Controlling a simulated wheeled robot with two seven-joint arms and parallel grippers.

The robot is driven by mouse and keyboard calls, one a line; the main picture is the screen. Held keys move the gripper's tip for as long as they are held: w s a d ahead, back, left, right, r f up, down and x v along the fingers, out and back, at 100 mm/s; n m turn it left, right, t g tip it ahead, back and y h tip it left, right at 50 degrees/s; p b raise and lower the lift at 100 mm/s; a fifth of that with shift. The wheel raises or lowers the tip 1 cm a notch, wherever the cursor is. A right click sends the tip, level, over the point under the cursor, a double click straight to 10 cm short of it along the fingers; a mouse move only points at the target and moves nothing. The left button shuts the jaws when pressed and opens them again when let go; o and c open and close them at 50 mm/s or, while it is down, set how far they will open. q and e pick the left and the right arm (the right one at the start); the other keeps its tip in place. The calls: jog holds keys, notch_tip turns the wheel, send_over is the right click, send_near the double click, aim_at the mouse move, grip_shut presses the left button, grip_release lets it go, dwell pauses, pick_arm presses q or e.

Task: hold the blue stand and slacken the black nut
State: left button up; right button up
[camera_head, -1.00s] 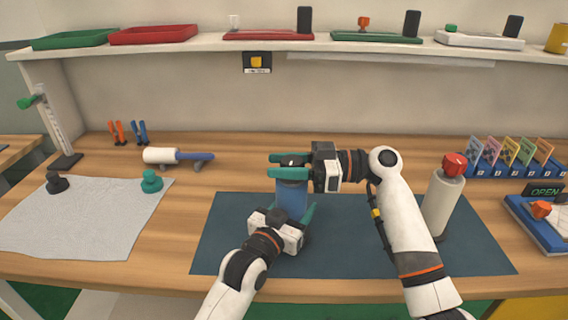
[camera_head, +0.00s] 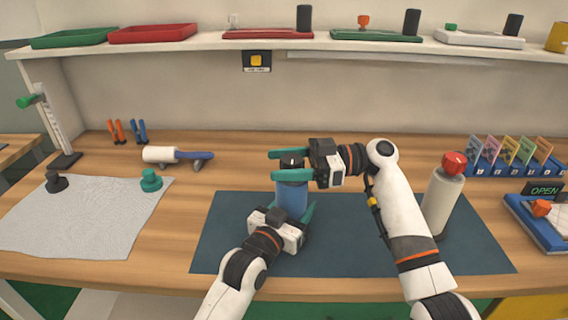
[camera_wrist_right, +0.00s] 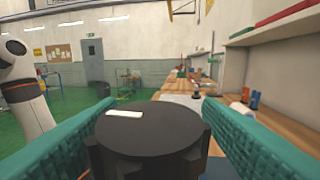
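The blue stand (camera_head: 291,200) is upright on the dark mat. The black nut (camera_head: 292,164) sits on its top and has a small white mark. My left gripper (camera_head: 293,207) is around the blue stand from the front and appears shut on it; one finger shows on its right side and the other is mostly hidden. My right gripper (camera_head: 284,165) is open at the nut's height, with its teal fingers on either side of the nut. The right wrist view shows the round nut (camera_wrist_right: 150,130) between the two spread fingers.
A dark blue mat (camera_head: 350,255) lies under the work. A pale cylinder with a red top (camera_head: 443,195) stands to the right of my right arm. A grey cloth (camera_head: 80,225) with black and green knobs lies at the left. A white-and-blue roller (camera_head: 175,156) lies behind.

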pick_arm(q)
jog(key=shift+r, duration=0.15)
pick_arm(e)
jog(key=shift+s, duration=0.1)
jog(key=w+d, duration=0.1)
jog(key=d, duration=0.6)
jog(key=shift+w+d, duration=0.15)
jog(key=shift+d, duration=0.05)
pick_arm(q)
jog(key=o, duration=1.8)
jog(key=shift+c, duration=0.2)
